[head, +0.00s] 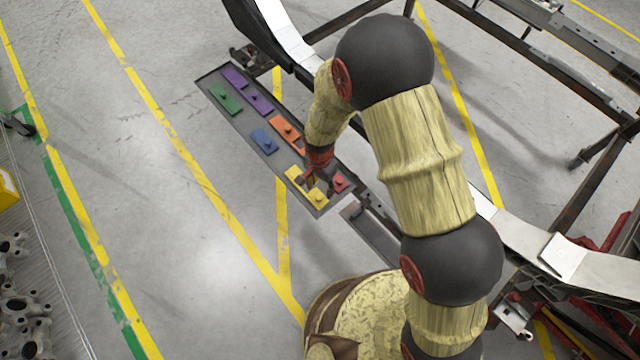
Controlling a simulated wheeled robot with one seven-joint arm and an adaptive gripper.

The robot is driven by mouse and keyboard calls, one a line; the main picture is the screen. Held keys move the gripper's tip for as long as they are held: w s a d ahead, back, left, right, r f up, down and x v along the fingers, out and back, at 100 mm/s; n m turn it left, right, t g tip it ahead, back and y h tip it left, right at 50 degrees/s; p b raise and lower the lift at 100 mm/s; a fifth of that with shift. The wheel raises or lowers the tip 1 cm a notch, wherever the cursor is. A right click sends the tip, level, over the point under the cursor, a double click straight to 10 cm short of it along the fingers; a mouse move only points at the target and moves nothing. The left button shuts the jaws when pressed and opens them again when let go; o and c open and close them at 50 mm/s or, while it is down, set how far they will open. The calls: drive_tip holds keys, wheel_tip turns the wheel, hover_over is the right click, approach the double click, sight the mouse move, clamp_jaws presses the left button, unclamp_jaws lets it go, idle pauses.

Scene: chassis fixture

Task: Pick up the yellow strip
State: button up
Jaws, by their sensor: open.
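The yellow strip (294,176) lies on a long dark tray (232,122), near the tray's lower right end. It is a flat bar with small raised knobs. My gripper (316,188) is over the yellow strip, with its fingers apart and pointing down. The fingers hide part of the strip's middle. I cannot tell whether they touch it. A red strip (341,182) lies just right of the gripper, partly hidden by it.
Orange (284,128), blue (264,141), green (225,99) and purple (257,102) strips lie further up the tray. A dark metal chassis frame (590,95) with white rails stands along the right.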

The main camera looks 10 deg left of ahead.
sight(319, 197)
drive_tip(key=shift+w+a+m, duration=0.3)
drive_tip(key=shift+w+m, duration=0.1)
drive_tip(key=shift+m, duration=0.3)
drive_tip(key=shift+f, duration=0.15)
drive_tip(key=f+b, duration=0.1)
drive_tip(key=f, duration=0.1)
drive_tip(key=f+b, duration=0.1)
drive_tip(key=f, duration=0.2)
drive_tip(key=f+b, duration=0.1)
drive_tip(key=f, duration=0.1)
drive_tip(key=shift+s+a+f, duration=0.15)
drive_tip(key=shift+s+f, duration=0.1)
drive_tip(key=shift+f, duration=0.1)
drive_tip(key=shift+r, duration=0.1)
drive_tip(key=c, duration=0.3)
drive_tip(key=c, duration=0.8)
clamp_jaws()
